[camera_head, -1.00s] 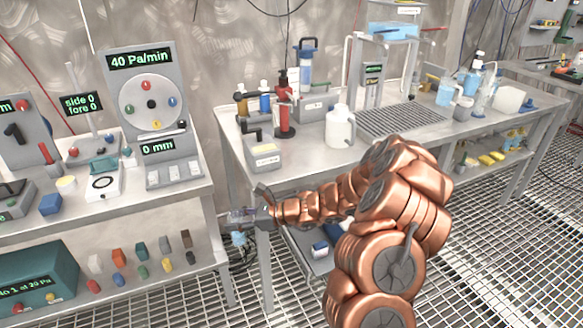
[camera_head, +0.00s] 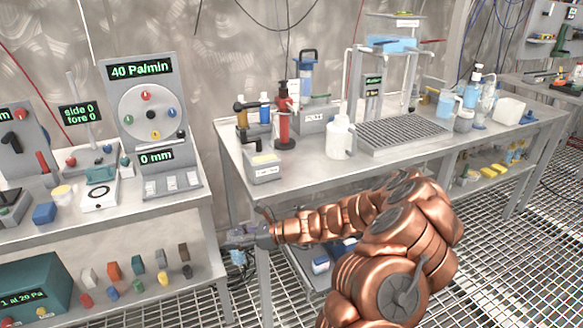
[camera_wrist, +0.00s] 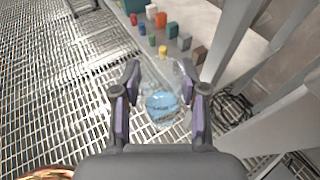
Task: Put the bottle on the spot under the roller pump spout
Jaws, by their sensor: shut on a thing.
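The bottle sits between the two fingers, over the grated floor. In the head view my gripper (camera_head: 246,238) is in the gap between the two benches, below their tops, and only a small bluish part of the bottle (camera_head: 238,257) shows under it. A grey upright unit with a round dial and coloured rollers (camera_head: 148,106), which looks like the roller pump, stands on the left bench. I cannot make out its spout or the spot clearly.
The left bench (camera_head: 178,208) also bears a white plate with a black ring (camera_head: 99,195) and a blue block (camera_head: 44,213). Small coloured blocks stand on its lower shelf. The right bench (camera_head: 310,171) holds a white jug (camera_head: 340,140), a red pump bottle (camera_head: 284,120) and a grated tray (camera_head: 402,133).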

